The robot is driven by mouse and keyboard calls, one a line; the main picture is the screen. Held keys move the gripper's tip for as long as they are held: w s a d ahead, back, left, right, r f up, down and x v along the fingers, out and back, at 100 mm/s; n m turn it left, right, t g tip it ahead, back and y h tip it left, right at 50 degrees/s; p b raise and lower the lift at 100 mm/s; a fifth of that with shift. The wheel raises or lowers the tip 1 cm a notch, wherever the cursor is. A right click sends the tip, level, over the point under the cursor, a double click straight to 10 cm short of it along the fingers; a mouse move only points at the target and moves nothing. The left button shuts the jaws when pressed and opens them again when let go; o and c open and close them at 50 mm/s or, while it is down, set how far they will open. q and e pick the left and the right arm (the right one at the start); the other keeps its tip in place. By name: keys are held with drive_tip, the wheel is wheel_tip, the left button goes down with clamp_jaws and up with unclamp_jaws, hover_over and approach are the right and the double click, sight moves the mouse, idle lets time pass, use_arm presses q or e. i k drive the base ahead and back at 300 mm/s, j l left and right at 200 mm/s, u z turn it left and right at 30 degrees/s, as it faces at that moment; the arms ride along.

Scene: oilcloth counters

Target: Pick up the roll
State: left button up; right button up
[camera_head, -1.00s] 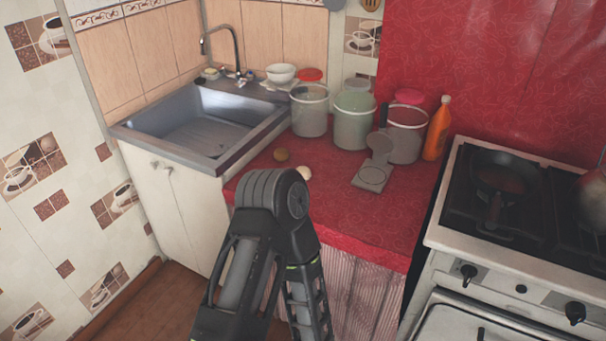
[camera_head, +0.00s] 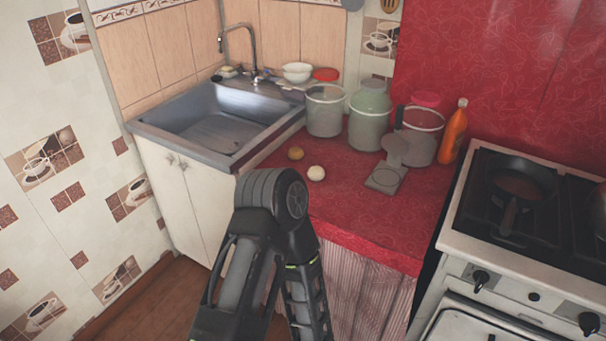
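A small round brown item (camera_head: 295,153), which looks like a roll, lies on the red oilcloth counter (camera_head: 370,220) near the sink. A pale, cream-coloured round item (camera_head: 315,173) lies just in front of it, to its right. They are small in the view, and I cannot tell for sure which is the roll. A dark link of one of my arms rises from the bottom middle, its top in front of the counter's left front part. Neither gripper shows, and nothing is seen touching the round items.
Several jars, including a green one (camera_head: 368,120), stand at the back of the counter, with an orange bottle (camera_head: 453,133). A grey flat object (camera_head: 386,178) lies before them. The sink (camera_head: 215,125) is left; the stove with a pan (camera_head: 520,185) is right. The counter's front is clear.

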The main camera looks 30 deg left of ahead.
sight(316, 173)
drive_tip(key=u, duration=1.05)
drive_tip(key=z, duration=0.2)
drive_tip(key=j, duration=0.05)
